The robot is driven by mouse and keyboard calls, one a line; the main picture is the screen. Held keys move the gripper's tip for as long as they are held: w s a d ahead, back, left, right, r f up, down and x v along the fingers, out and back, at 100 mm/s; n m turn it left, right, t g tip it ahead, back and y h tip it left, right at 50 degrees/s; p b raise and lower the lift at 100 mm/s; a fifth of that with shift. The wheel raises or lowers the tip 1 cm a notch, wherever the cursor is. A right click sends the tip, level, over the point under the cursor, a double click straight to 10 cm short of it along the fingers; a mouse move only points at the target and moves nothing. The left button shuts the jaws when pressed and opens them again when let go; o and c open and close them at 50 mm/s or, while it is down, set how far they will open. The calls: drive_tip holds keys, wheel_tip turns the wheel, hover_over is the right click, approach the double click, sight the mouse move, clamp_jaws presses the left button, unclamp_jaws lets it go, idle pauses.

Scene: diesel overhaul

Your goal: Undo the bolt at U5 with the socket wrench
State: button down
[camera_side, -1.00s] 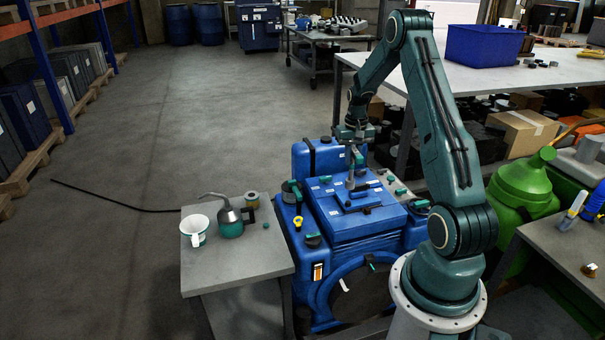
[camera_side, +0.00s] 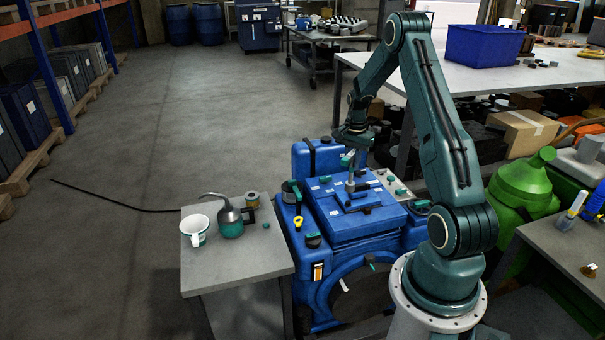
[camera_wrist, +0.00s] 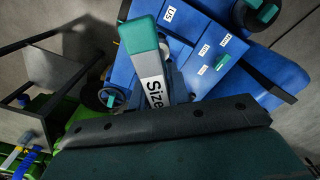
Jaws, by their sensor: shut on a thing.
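My gripper (camera_side: 352,138) is above the blue engine block (camera_side: 365,228) and shut on the socket wrench (camera_side: 347,158). The wrench's grey shaft points down onto the top cover (camera_side: 335,208). In the wrist view the wrench handle (camera_wrist: 153,75) is grey with a teal end and a label reading "Size"; the rest of the label is cut off. A white label reading U5 (camera_wrist: 170,14) shows beside the teal end. The socket's tip and the bolt under it are hidden, so I cannot tell whether they touch.
Teal-topped parts stand around the engine's top. A white workbench (camera_side: 500,75) lies behind my arm.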

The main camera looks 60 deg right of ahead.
sight(350, 183)
drive_tip(key=m, duration=0.3)
drive_tip(key=shift+f+m, duration=0.25)
drive_tip(key=shift+m, duration=0.15)
drive_tip(key=m, duration=0.3)
drive_tip(key=shift+f+m, duration=0.25)
drive_tip(key=shift+m, duration=0.15)
drive_tip(key=shift+f, duration=1.6)
drive_tip(key=shift+f, duration=0.15)
drive_tip(key=shift+f, duration=0.8)
